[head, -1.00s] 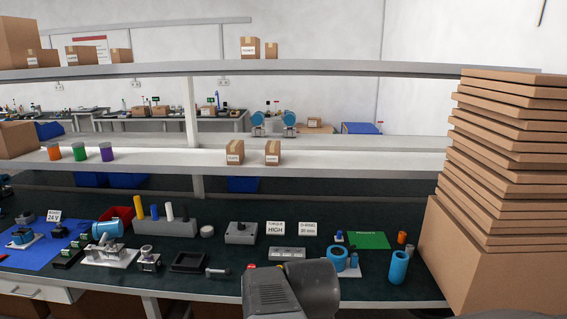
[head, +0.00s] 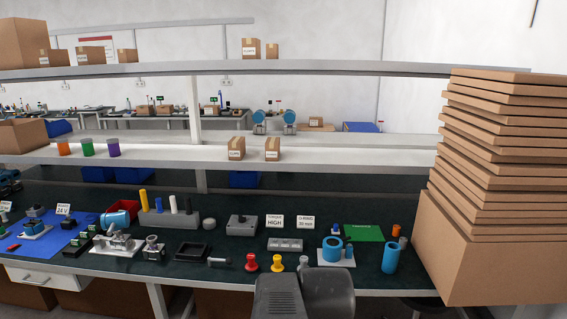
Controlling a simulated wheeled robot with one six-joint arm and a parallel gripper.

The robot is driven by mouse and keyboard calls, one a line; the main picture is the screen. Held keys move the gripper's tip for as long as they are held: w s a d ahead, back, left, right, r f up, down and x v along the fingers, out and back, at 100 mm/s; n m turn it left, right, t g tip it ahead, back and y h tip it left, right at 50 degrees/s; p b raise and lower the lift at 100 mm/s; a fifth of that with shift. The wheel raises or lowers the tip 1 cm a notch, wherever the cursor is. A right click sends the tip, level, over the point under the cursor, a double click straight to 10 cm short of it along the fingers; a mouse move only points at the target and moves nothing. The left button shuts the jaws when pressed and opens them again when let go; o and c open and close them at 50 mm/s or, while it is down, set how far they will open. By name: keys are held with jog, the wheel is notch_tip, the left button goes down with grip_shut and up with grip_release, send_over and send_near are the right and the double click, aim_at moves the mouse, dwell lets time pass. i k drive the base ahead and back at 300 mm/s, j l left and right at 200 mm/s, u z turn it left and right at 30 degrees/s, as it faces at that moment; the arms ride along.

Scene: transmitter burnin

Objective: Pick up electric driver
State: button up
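I cannot single out the electric driver with certainty. A grey rack (head: 160,219) toward the back left of the dark bench holds upright tools: a yellow one (head: 143,201), a white one (head: 173,204) and a dark one (head: 188,205). A small grey and black tool (head: 217,261) lies near the front edge. A dark grey part of my arm juts in at bottom centre, short of the bench. My gripper's fingers do not show.
A tall cardboard stack (head: 480,180) closes off the right end of the bench (head: 225,241). Shelves (head: 330,155) run above it. A blue mat (head: 50,243) with parts lies at left. Blue cylinders (head: 391,258), a green board (head: 362,233) and a grey box (head: 241,226) are also on it.

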aim_at(143, 193)
jog(key=i+l, duration=0.15)
jog(key=l, duration=0.15)
jog(key=u, duration=1.15)
jog(key=i+j+z, duration=0.15)
jog(key=i+j, duration=0.15)
jog(key=i+j+z, duration=0.15)
jog(key=i+j, duration=0.15)
jog(key=i, duration=0.15)
jog(key=i+j+z, duration=0.15)
jog(key=i+j, duration=0.2)
jog(key=i+j+z, duration=0.15)
jog(key=i+j, duration=0.15)
jog(key=i+j+z, duration=0.2)
jog(key=j, duration=0.35)
jog(key=i+j+z, duration=0.15)
jog(key=i+j, duration=0.2)
jog(key=j, duration=0.15)
jog(key=i+j+z, duration=0.15)
jog(key=j, duration=0.35)
jog(key=i+j+z, duration=0.15)
jog(key=i+j, duration=0.15)
jog(key=j, duration=0.25)
jog(key=i+j+u, duration=0.1)
jog(key=u, duration=0.3)
